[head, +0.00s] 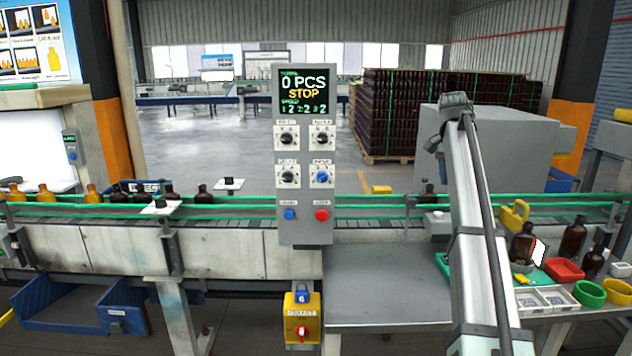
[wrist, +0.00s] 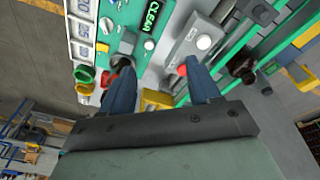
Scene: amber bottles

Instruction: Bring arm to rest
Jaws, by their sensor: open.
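In the wrist view my gripper (wrist: 158,66) shows two blue fingers spread apart, with nothing held between them. The fingers point over workbench items: a display reading CLEAR, a red button (wrist: 182,70) close by the right finger and a yellow block (wrist: 156,99) seen between the fingers. I cannot tell the fingers' height above these things. In the head view my grey arm rises from the lower right to a joint above the bench. My gripper cannot be made out clearly there.
The conveyor (head: 230,250) with green rails carries several amber bottles. A control box (head: 305,155) reading STOP stands centrally.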

